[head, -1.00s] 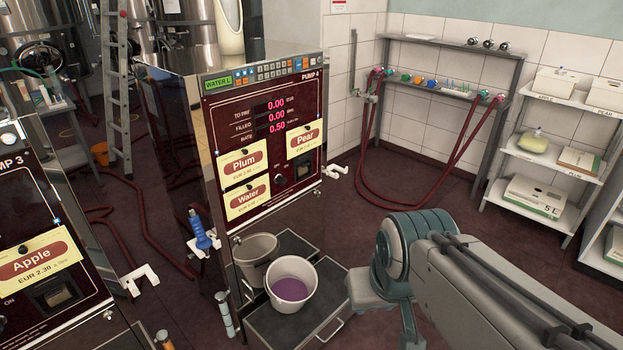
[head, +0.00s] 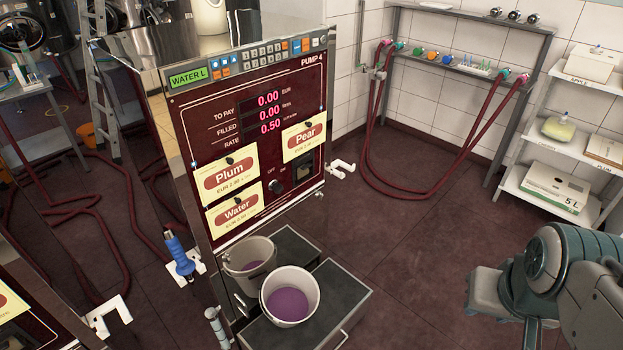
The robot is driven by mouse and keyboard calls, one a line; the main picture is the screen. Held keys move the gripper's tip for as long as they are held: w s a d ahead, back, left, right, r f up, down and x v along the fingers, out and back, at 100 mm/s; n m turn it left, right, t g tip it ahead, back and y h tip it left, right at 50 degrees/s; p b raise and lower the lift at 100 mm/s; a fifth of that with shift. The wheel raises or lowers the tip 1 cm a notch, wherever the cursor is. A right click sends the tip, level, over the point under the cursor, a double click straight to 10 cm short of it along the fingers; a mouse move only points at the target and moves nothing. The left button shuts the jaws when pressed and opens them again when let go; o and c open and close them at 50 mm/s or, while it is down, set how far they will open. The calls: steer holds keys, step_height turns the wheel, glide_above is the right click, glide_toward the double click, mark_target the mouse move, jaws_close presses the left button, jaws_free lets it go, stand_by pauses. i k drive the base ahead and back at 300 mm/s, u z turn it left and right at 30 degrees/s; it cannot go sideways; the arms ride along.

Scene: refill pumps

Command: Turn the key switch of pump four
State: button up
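Pump four (head: 290,110) stands left of centre, with a dark red front panel marked PUMP 4. Its key switch (head: 276,187) is a small dark round knob low on the panel, with small OFF and ON lettering beside it. It sits between the Water card (head: 237,211) and a dark square recess (head: 304,178). The display (head: 267,112) reads 0.00, 0.00 and 0.50. My arm (head: 560,270) is at the lower right, well apart from the pump. No gripper fingers show.
A white bucket (head: 290,296) with purple liquid stands on a dark step before the pump. A blue-handled nozzle (head: 180,257) hangs at the pump's left side. Red hoses (head: 372,150) loop from a wall rack. White shelves (head: 545,190) stand right. The floor between is clear.

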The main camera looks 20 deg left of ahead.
mark_target(278, 188)
steer(key=u, duration=0.35)
steer(key=i, duration=0.8)
steer(key=u, duration=0.65)
